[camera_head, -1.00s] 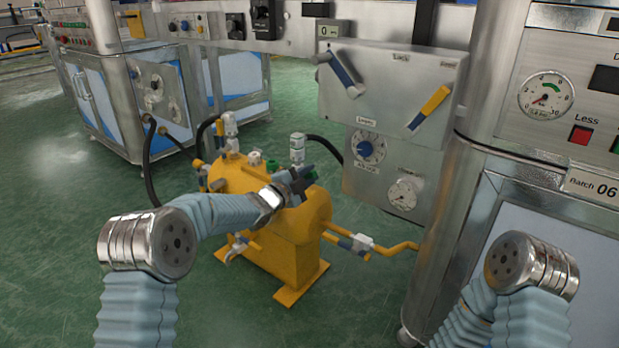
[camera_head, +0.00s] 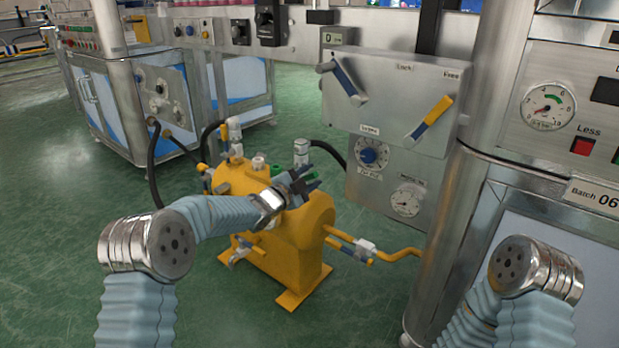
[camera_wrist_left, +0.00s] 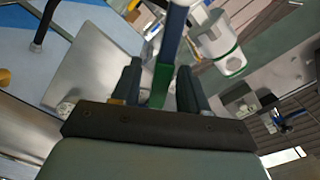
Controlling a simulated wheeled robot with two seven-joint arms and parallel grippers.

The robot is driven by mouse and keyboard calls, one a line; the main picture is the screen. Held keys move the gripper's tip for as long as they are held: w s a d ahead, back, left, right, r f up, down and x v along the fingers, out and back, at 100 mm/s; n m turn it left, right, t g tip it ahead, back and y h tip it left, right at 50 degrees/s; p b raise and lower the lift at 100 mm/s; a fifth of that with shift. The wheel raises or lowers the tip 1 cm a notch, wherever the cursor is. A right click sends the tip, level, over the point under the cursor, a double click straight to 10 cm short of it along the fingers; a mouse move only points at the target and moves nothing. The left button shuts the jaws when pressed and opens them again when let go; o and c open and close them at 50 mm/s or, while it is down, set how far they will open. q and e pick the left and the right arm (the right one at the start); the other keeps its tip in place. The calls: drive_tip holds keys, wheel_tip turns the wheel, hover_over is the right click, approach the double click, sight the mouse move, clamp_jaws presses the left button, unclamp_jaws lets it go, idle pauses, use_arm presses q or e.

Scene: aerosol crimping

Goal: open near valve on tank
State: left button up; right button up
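The yellow tank (camera_head: 300,262) stands on the floor in the middle of the head view, with several fittings on top and pipes at its sides. My left gripper (camera_head: 304,183) is over the tank's top right, beside a white-topped fitting (camera_head: 301,150). In the left wrist view, a green and blue handle (camera_wrist_left: 162,78) lies between the two dark fingers of my left gripper (camera_wrist_left: 158,88). The fingers look apart, with gaps beside the handle. A blue-handled valve (camera_head: 350,248) sits on the right pipe. My right gripper is outside the views.
A steel panel (camera_head: 390,95) with blue and yellow levers hangs behind the tank. A steel column (camera_head: 470,210) and cabinet stand close on the right. Black hoses (camera_head: 152,170) run behind the tank. Green floor (camera_head: 60,240) is clear on the left.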

use_arm(q)
drive_tip(key=v, duration=1.3)
drive_tip(key=shift+s+a, duration=0.25)
drive_tip(key=shift+s, duration=0.1)
